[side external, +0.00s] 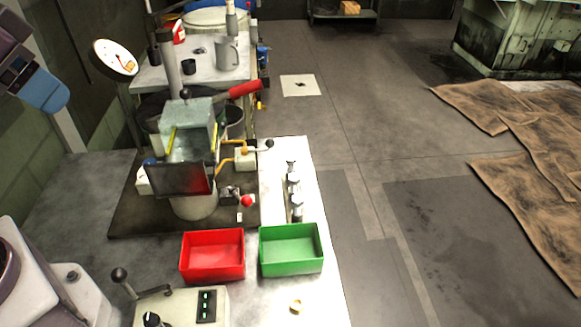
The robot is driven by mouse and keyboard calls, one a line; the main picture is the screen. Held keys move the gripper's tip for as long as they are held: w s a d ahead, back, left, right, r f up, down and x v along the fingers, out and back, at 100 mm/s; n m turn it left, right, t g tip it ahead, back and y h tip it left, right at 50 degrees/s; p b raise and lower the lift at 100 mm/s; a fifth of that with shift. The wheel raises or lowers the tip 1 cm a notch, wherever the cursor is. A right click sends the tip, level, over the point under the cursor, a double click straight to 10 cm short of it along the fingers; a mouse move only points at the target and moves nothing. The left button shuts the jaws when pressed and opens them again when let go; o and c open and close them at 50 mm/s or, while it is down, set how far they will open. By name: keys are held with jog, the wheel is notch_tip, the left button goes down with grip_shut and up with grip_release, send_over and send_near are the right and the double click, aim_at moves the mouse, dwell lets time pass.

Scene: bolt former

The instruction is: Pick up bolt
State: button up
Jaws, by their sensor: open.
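A small brass-coloured piece (296,306) lies on the white bench top, in front of the green bin. It may be the bolt, but it is too small to make out head or shank. Parts of my arm show at the left edge, one at the top and one at the bottom. My gripper's fingertips cannot be made out in this view. Nothing touches the small piece.
A red bin (213,274) and a green bin (291,268) stand side by side behind the piece. A control box (180,308) with a lever is to its left. A machine (190,150) stands behind the bins. Several metal parts (296,207) line the bench's right side.

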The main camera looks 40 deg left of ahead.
jog(key=m+g, duration=0.6)
jog(key=m, duration=1.1)
send_over(291, 157)
notch_tip(291, 157, down, 18)
jog(key=f, duration=0.7)
jog(key=shift+a+f, duration=0.35)
jog(key=shift+f, duration=0.05)
jog(key=shift+d+f, duration=0.2)
jog(key=shift+f, duration=1.15)
jog(key=shift+d+f, duration=0.2)
jog(key=shift+f, duration=1.15)
